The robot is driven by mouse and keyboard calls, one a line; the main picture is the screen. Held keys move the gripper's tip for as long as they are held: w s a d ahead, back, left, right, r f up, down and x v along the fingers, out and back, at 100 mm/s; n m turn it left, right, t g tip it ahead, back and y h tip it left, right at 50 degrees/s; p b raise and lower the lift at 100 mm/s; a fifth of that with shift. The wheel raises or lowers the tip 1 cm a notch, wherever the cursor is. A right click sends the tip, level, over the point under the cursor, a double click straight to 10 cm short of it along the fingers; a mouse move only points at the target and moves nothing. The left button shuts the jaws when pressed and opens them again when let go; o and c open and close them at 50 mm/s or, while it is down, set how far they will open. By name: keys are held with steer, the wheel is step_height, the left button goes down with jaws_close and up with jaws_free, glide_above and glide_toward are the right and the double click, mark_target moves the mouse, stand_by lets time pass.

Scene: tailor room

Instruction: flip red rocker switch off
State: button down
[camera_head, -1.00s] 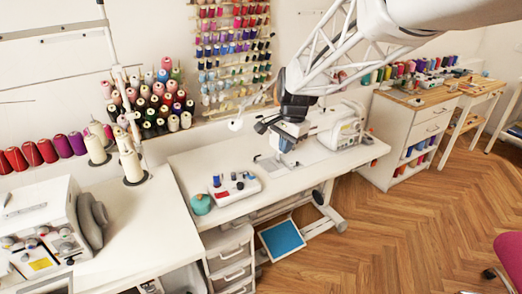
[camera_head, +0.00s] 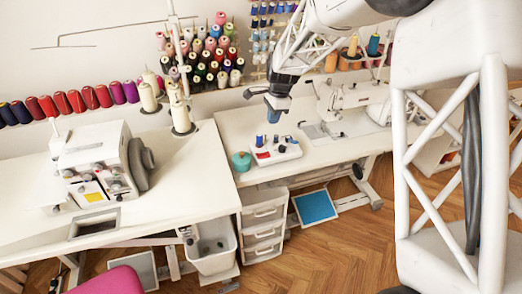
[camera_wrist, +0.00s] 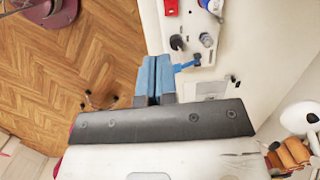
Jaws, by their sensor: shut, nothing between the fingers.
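A white control box (camera_head: 277,153) sits on the white sewing table, with blue and dark knobs and a red part (camera_head: 262,155) on its left front. In the wrist view the box (camera_wrist: 196,50) shows at the top, with a red piece (camera_wrist: 171,7) at the picture's top edge. I take this for the red rocker switch; its position is too small to tell. My gripper (camera_head: 277,114) is above the box in the head view. In the wrist view its blue fingers (camera_wrist: 153,80) are shut and empty, beside the box and apart from the red piece.
A blue lever (camera_wrist: 188,65) and a dark knob (camera_wrist: 178,43) on the box are near my fingers. A teal round object (camera_head: 241,161) stands left of the box. A white sewing machine (camera_head: 350,98) stands to the right. Thread cones stand behind on the left.

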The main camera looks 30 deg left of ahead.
mark_target(260, 155)
steer(key=shift+a+f, duration=0.4)
steer(key=shift+a, duration=0.25)
steer(key=shift+a+f, duration=0.4)
steer(key=shift+a, duration=0.25)
steer(key=shift+f, duration=0.1)
steer(key=f, duration=0.4)
steer(key=s+a+f, duration=0.1)
steer(key=f, duration=0.8)
steer(key=shift+s+a+f, duration=0.2)
steer(key=shift+s+f, duration=0.05)
steer(key=shift+f, duration=0.1)
steer(key=shift+f, duration=0.1)
steer(key=shift+f+h, duration=0.15)
steer(key=shift+h, duration=0.25)
steer(key=shift+w+d+r, duration=0.25)
steer(key=shift+w+d, duration=0.2)
